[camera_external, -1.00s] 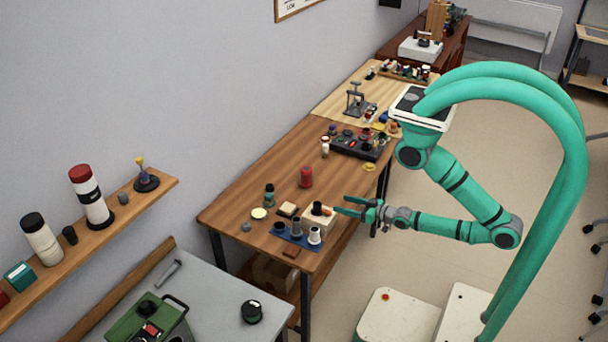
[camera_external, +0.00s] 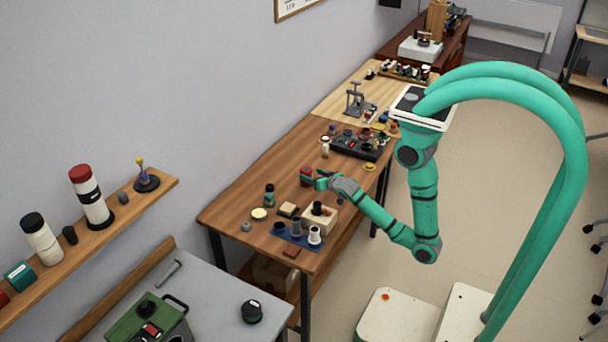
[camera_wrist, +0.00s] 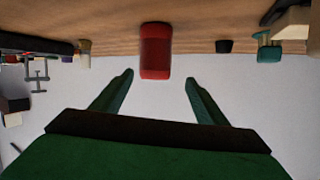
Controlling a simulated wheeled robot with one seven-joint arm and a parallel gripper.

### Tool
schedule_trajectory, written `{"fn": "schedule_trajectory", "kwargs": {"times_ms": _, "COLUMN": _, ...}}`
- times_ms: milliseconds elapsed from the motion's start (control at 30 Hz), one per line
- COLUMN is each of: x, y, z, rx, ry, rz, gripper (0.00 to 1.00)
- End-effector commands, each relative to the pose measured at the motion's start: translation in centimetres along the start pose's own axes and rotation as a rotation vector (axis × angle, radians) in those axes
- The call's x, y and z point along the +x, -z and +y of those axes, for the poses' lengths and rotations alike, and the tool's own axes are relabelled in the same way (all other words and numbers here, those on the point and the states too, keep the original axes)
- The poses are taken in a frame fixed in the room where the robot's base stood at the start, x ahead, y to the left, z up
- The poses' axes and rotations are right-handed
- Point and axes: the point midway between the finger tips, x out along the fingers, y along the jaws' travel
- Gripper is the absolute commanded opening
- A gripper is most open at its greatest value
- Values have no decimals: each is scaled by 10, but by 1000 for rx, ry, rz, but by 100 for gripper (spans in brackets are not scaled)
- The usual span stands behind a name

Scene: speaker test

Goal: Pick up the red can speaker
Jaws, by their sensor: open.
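The red can speaker (camera_external: 306,174) stands upright on the wooden table, near its middle. In the wrist view the red can (camera_wrist: 155,50) is ahead of my gripper, centred between the two finger lines. My gripper (camera_external: 318,181) is at the can's near right side in the external view and covers a little of it. In the wrist view my gripper (camera_wrist: 158,85) is open, with its green fingers apart and nothing between them; the can appears just beyond the fingertips. Whether a finger touches the can, I cannot tell.
A black tray of parts (camera_external: 357,145) stands behind the can. A teal-and-dark bottle (camera_external: 269,195), a cream box (camera_external: 318,221) and a blue mat with small items (camera_external: 291,237) are in front. The wooden table (camera_external: 245,190) is bare left of the can.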

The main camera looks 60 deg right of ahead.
Motion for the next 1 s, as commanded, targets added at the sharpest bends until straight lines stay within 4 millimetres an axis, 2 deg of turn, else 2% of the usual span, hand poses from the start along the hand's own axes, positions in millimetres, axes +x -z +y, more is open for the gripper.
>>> {"fn": "schedule_trajectory", "kwargs": {"times_ms": 200, "x": 10, "y": -13, "z": 4, "rx": -93, "ry": -33, "rz": -54, "gripper": 67}}
{"fn": "schedule_trajectory", "kwargs": {"times_ms": 433, "x": 44, "y": -15, "z": 6, "rx": -93, "ry": -33, "rz": -55, "gripper": 67}}
{"fn": "schedule_trajectory", "kwargs": {"times_ms": 733, "x": 66, "y": -14, "z": 8, "rx": -92, "ry": -33, "rz": -54, "gripper": 67}}
{"fn": "schedule_trajectory", "kwargs": {"times_ms": 1000, "x": 101, "y": -12, "z": 11, "rx": -92, "ry": -32, "rz": -54, "gripper": 67}}
